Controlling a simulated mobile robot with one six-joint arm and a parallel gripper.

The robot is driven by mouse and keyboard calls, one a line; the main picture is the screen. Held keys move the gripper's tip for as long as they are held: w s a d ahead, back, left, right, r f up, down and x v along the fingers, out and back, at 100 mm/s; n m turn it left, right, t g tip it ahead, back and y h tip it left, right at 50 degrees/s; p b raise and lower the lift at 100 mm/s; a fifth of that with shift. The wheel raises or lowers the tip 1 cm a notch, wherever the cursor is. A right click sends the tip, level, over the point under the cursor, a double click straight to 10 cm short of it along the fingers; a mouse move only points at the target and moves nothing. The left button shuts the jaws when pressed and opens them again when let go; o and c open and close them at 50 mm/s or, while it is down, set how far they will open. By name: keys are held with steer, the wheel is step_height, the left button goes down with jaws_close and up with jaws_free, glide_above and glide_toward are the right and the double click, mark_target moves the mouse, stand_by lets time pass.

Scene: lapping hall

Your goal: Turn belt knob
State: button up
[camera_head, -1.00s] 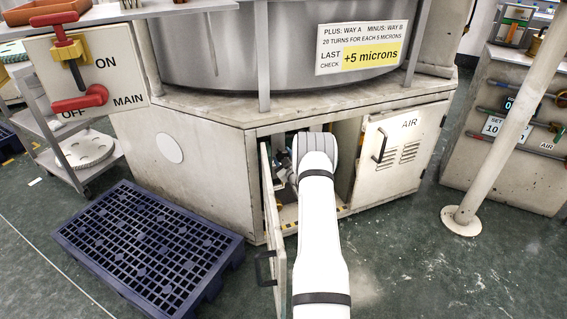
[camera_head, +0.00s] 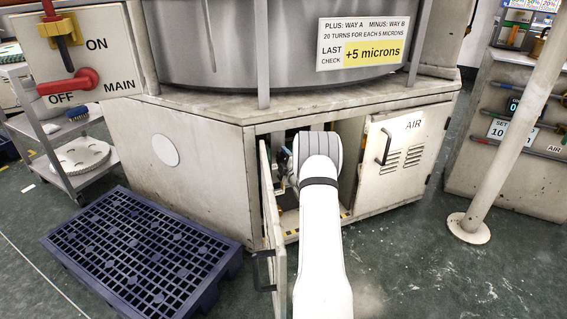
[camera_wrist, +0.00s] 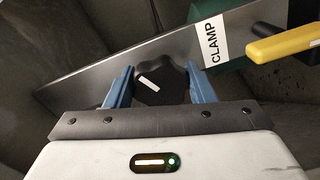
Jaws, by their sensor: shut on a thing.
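The belt knob (camera_wrist: 157,84) is a black lobed knob with a white mark, in front of a grey metal plate (camera_wrist: 90,86) in the wrist view. My gripper (camera_wrist: 155,88) has its two blue fingers on either side of the knob and is shut on it. In the head view my white arm reaches into the open cabinet (camera_head: 283,218) under the machine. The arm hides the knob and the gripper there.
A yellow lever (camera_wrist: 284,45) beside a CLAMP label (camera_wrist: 213,43) is right of the knob. The open cabinet door (camera_head: 273,240) stands left of my arm; the AIR door (camera_head: 402,165) is shut on the right. A blue pallet (camera_head: 140,255) lies on the floor at left.

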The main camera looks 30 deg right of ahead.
mark_target(284, 159)
steer(key=shift+w+a, duration=0.1)
stand_by(0.5)
steer(key=o, duration=1)
steer(key=s+p, duration=0.1)
steer(key=s, duration=0.3)
steer(key=s+a+p, duration=0.1)
steer(key=s, duration=0.1)
steer(key=shift+s+p, duration=0.3)
steer(key=shift+s, duration=0.1)
steer(key=shift+s+a, duration=0.15)
steer(key=shift+s, duration=0.3)
steer(key=shift+s+f, duration=0.1)
